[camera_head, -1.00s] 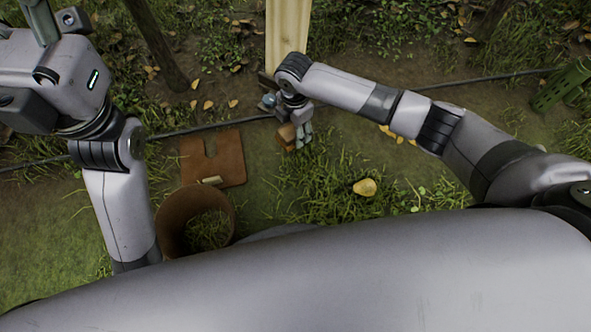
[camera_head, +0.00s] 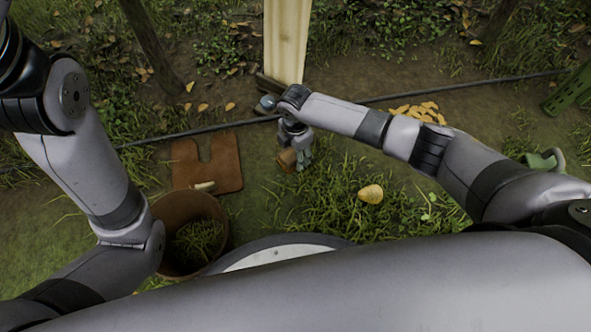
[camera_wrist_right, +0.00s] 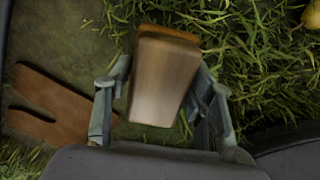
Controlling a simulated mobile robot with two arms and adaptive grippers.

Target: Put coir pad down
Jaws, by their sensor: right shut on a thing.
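My right gripper (camera_head: 299,163) is low over the grass near the foot of the pale post. In the right wrist view, its two fingers (camera_wrist_right: 160,108) are shut on a brown block (camera_wrist_right: 163,75) with a smooth tan face and an orange-brown edge. The block also shows in the head view (camera_head: 287,159). A flat brown pad with a slot (camera_head: 222,165) lies on the ground to its left, apart from the gripper; it shows in the wrist view (camera_wrist_right: 70,105). I cannot tell which of the two is the coir pad. My left gripper is out of view.
A brown round pot (camera_head: 165,215) with grass inside stands below the slotted pad. A pale post (camera_head: 286,45) rises behind the gripper. A dark hose (camera_head: 440,92) crosses the ground. A yellow fruit (camera_head: 371,194) lies right. A green crate (camera_head: 572,92) stands far right.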

